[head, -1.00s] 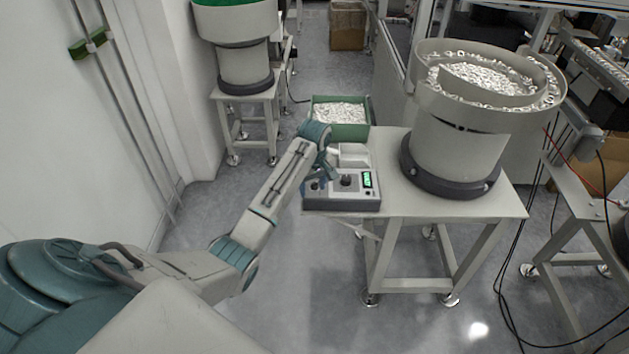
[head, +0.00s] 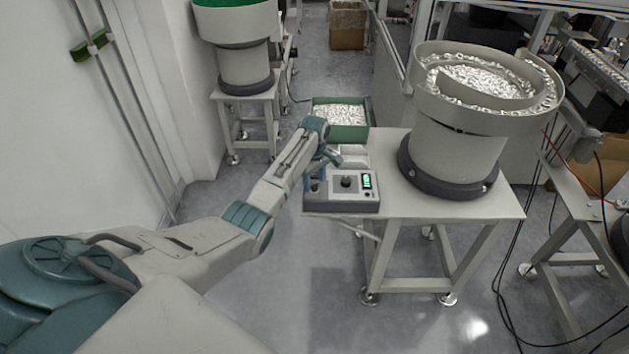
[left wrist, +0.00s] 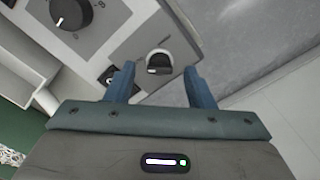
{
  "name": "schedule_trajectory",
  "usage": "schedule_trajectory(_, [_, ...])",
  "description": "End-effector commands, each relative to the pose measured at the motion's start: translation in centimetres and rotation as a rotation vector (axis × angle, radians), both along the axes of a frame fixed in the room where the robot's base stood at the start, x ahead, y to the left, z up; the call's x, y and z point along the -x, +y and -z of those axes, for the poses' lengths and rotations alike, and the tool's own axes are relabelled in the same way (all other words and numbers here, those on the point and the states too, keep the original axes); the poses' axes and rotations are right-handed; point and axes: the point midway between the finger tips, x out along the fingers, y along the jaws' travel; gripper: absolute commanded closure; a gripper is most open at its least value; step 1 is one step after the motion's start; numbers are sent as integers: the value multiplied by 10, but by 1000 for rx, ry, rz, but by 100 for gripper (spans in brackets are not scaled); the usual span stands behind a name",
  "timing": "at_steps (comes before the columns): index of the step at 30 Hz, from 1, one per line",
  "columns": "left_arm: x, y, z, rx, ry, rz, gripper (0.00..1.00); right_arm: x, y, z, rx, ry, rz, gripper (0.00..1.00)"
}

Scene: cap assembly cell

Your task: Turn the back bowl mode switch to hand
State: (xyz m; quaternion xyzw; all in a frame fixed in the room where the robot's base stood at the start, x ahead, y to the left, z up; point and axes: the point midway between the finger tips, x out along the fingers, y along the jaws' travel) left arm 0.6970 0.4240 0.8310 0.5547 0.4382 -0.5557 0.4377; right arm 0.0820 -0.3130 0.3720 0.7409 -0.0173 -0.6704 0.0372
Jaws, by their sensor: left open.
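The control box (head: 341,203) sits on the front left of the feeder table, with a large black dial (head: 347,182) and a green lit display (head: 367,180). The mode switch, a small knob (left wrist: 159,62) with a black and pale top, shows on the panel in the left wrist view, beyond my fingertips. The large dial (left wrist: 70,12) shows at the upper left there. My left gripper (left wrist: 158,78) is open, its two blue fingers on either side of the line to the switch, apart from it. In the head view my left gripper (head: 318,172) is over the box's left part. My right gripper is out of view.
A large bowl feeder (head: 460,145) with white caps stands on the table (head: 440,205) right of the box. A green bin (head: 341,131) of white parts is behind the box. Another feeder (head: 243,60) stands at the back left. Floor in front is clear.

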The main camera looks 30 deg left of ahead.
Motion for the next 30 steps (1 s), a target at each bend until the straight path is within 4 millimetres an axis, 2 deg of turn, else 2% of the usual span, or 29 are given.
schedule_trajectory(5, [0,0,13,0,-1,0,51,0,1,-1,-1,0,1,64])
schedule_trajectory(13, [0,0,15,-1,-2,1,51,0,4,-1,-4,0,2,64])
schedule_trajectory(14, [0,0,15,-1,-2,1,53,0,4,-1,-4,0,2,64])
schedule_trajectory(18, [0,0,15,-1,-1,1,81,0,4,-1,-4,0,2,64])
schedule_trajectory(21, [0,0,15,-1,-1,1,96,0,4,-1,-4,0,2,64])
schedule_trajectory(30, [0,0,13,0,-1,36,96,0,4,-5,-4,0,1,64])
